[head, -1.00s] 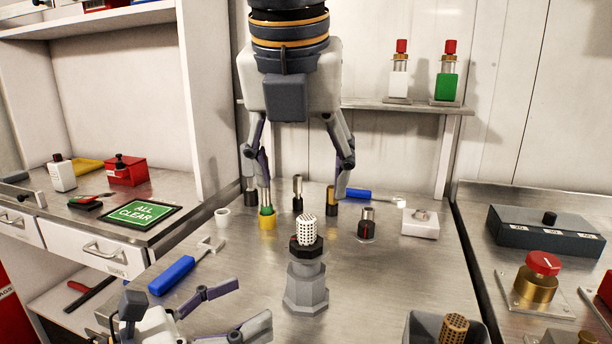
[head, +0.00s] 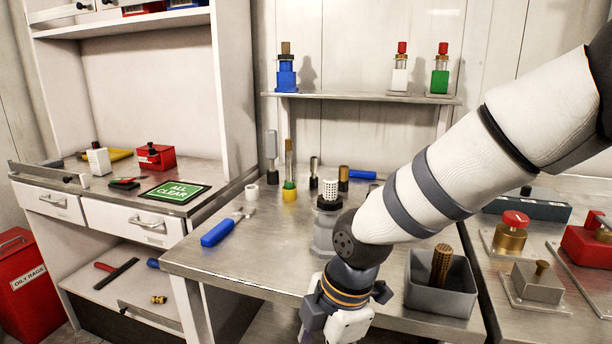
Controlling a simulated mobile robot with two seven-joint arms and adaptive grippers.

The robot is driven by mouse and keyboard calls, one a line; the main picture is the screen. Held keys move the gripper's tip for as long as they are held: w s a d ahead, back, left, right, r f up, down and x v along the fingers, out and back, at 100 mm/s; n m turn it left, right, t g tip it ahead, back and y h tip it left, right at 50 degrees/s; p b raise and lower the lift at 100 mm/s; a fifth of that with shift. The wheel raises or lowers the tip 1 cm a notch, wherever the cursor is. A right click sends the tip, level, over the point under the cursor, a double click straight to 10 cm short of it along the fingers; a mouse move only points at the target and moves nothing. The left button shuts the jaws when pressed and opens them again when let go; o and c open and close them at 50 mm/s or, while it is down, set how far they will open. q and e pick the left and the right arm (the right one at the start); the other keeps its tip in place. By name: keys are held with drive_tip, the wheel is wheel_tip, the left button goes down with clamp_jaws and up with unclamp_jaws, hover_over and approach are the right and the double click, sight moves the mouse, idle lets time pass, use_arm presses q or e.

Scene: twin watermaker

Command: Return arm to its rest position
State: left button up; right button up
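My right arm (head: 430,190) comes in from the upper right and bends down in front of the steel workbench. Its gripper (head: 342,322) is at the bottom edge, low before the bench front. Only the gripper's base shows; its fingers are cut off, so I cannot tell whether it is open or holds anything. My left gripper is not in view.
On the workbench (head: 205,262) stand a grey fitting with a white perforated cartridge (head: 330,189), a blue-handled tool (head: 217,232) and a grey bin (head: 425,294) with a brown perforated cylinder (head: 441,263). The arm passes close over the bench's right side.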

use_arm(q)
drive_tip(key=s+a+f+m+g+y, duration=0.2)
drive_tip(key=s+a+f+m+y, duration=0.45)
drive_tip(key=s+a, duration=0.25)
use_arm(e)
drive_tip(key=s+d+f+m+g, duration=0.1)
drive_tip(key=s+d+f+m, duration=0.2)
drive_tip(key=s+f+m, duration=0.3)
drive_tip(key=s+d+f+m, duration=0.3)
drive_tip(key=s+f, duration=0.1)
drive_tip(key=f, duration=0.4)
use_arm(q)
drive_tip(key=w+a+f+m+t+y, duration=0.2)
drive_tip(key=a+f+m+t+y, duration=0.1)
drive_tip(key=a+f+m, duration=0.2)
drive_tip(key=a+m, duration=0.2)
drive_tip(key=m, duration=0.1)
use_arm(e)
drive_tip(key=s+d+f+m+h, duration=0.1)
drive_tip(key=s+d+f+m, duration=0.2)
drive_tip(key=s+d+m, duration=0.4)
drive_tip(key=s+d+f+m+g+h, duration=0.1)
drive_tip(key=s+d+f+m, duration=0.3)
drive_tip(key=s, duration=0.9)
drive_tip(key=d+m, duration=0.3)
drive_tip(key=shift+s+d, duration=0.2)
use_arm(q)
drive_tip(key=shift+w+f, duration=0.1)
